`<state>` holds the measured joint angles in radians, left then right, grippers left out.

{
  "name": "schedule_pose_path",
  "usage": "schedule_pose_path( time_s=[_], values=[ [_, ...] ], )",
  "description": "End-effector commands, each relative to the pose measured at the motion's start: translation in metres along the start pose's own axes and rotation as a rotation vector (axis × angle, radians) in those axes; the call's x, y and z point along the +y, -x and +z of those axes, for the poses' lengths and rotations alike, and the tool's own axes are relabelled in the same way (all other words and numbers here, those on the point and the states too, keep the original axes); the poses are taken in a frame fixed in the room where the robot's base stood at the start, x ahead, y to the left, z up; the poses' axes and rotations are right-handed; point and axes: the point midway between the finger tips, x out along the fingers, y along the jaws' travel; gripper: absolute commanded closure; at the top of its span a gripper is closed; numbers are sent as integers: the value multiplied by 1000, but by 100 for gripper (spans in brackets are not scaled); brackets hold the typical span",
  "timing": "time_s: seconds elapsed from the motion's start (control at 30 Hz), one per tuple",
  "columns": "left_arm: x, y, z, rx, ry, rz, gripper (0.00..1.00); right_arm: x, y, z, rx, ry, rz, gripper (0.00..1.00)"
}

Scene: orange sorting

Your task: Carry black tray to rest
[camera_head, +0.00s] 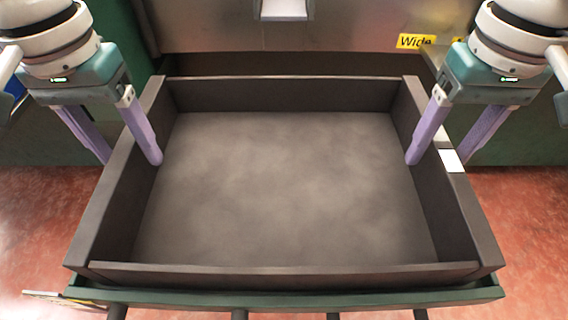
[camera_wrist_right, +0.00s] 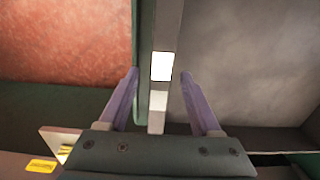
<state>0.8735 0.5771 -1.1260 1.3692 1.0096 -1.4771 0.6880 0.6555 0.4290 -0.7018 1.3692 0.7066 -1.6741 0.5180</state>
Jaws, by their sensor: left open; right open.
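The black tray (camera_head: 285,272) is a large, empty, open box with a grey floor, in the middle of the head view. My left gripper (camera_head: 128,160) is open, with one finger inside the tray's left wall and the other outside it. My right gripper (camera_head: 444,158) is open in the same way around the right wall, which carries a white patch (camera_head: 452,161). In the right wrist view the tray's wall (camera_wrist_right: 157,105) runs between the two purple fingers of my right gripper (camera_wrist_right: 160,82), with a gap on each side.
The tray sits on a green support (camera_head: 300,297) whose edge shows along the front. A metal panel (camera_head: 340,32) with a yellow "Wide" label (camera_head: 415,41) stands behind the tray. Red floor (camera_head: 525,225) is open on both sides.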

Motion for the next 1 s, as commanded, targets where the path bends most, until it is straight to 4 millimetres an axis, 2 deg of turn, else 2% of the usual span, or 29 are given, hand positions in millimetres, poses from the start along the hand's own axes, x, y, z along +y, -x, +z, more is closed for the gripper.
schedule_pose_path(
  time_s=[0.2, 0.5, 1.0],
  values=[
    [0, -17, 0, 0, 0, 0, 35, 0, -17, 0, -1, 0, 1, 35],
    [0, -18, 0, 1, 0, 0, 35, 0, -19, 0, 0, 1, 1, 35],
    [0, -18, 0, 1, 0, 0, 90, 0, -18, 0, 0, 0, 1, 90]
  ],
)
